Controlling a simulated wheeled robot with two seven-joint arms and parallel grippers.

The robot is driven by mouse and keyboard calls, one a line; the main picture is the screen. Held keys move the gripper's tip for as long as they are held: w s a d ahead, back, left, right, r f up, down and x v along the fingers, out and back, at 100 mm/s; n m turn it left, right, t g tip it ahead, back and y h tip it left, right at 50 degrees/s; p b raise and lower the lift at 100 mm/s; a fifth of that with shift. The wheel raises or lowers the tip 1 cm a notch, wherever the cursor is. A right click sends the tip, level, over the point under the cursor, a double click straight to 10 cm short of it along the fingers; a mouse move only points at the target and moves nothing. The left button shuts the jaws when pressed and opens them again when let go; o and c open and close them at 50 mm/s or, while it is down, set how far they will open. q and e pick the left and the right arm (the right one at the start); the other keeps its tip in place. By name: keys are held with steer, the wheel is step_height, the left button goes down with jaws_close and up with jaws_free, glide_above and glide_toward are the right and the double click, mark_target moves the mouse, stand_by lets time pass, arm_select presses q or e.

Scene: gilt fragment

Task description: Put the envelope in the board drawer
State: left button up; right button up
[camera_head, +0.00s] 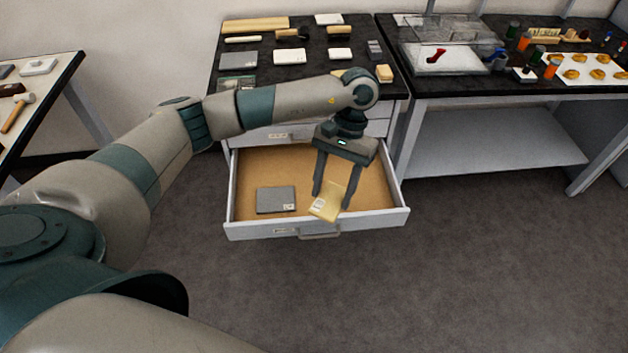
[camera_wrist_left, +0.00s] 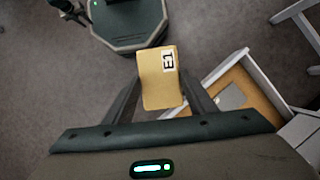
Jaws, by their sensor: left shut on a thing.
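A tan envelope (camera_head: 327,203) with a white label is held between the fingers of my left gripper (camera_head: 332,194). In the head view it overlaps the front part of the open drawer (camera_head: 378,190); its exact height over the drawer floor is hard to tell. In the left wrist view the envelope (camera_wrist_left: 160,78) sits between the two fingers, and the open drawer (camera_wrist_left: 228,66) lies to the right and below. A grey flat box (camera_head: 276,199) with a small label lies in the drawer's left half. My right gripper is not in view.
The dark bench top (camera_head: 262,60) above the drawer carries several boxes and brushes. A second bench (camera_head: 490,90) with a clear case and small items stands at right. A white table (camera_head: 40,85) is at left. The drawer floor right of the envelope is bare.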

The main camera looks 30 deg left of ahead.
arm_select(q)
steer(key=shift+f, duration=0.1)
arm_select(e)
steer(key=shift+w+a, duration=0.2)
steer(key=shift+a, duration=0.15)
